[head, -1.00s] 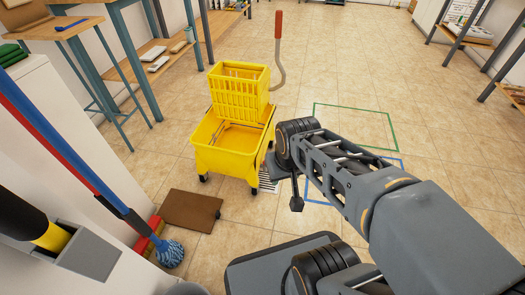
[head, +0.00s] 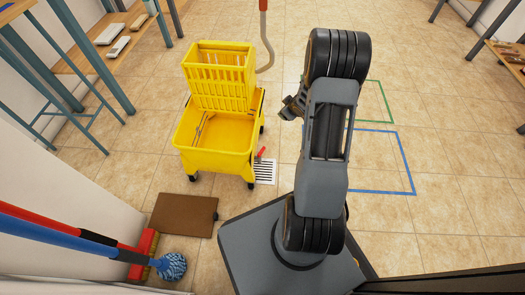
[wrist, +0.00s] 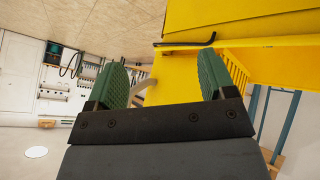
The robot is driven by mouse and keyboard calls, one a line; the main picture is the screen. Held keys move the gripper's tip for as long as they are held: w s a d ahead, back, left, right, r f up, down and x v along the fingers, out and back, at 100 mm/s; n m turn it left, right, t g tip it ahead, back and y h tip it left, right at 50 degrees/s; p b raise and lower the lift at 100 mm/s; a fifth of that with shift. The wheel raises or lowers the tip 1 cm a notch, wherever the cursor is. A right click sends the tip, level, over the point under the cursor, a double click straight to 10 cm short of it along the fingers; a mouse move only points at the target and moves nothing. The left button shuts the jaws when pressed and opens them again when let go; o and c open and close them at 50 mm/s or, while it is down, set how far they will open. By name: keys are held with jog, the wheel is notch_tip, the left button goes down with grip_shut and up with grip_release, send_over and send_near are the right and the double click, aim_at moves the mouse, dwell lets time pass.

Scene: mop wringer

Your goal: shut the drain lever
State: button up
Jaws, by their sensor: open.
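The yellow mop bucket (head: 215,145) stands on the tiled floor left of my arm in the head view, with its wringer basket (head: 220,72) on top. A small red lever (head: 262,152), which looks like the drain lever, sticks out low at the bucket's right corner, above a white floor grate (head: 265,172). Its exact setting is too small to tell. My gripper (head: 291,107) is right of the bucket, apart from the lever, partly hidden by my arm. In the wrist view its green-padded fingers (wrist: 160,75) are spread and empty, with the yellow bucket (wrist: 255,50) beyond.
A wringer handle with a red grip (head: 263,6) rises behind the bucket. A brown mat (head: 183,214), a blue mop head (head: 171,266) and a red broom (head: 143,254) are at lower left. Blue (head: 385,192) and green floor outlines mark clear floor at right.

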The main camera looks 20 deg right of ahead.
jog(key=s+f+n+t+y, duration=0.15)
jog(key=s+f+y, duration=0.25)
jog(key=f, duration=0.9)
jog(key=t+y, duration=0.2)
jog(key=y, duration=0.3)
send_near(262, 150)
jog(key=shift+n, duration=0.35)
jog(key=b+x, duration=0.4)
jog(key=x, duration=0.4)
jog(key=shift+s+a+f+b, duration=0.1)
jog(key=shift+a+b, duration=0.15)
jog(key=shift+b, duration=0.1)
jog(key=shift+w+a+f, duration=0.1)
jog(key=shift+w+a, duration=0.15)
jog(key=shift+w, duration=0.15)
jog(key=c, duration=0.7)
jog(key=shift+o, duration=0.2)
jog(key=shift+w+n+g+y, duration=0.25)
jog(key=shift+n+g+y, duration=0.55)
jog(key=shift+n+g, duration=0.1)
jog(key=shift+w+a+n+g+y, duration=0.1)
jog(key=shift+n+g+y, duration=0.4)
jog(key=shift+n+g, duration=0.25)
jog(key=shift+w+a+n+g+y, duration=0.1)
jog(key=shift+n+g+y, duration=0.45)
jog(key=shift+n, duration=0.2)
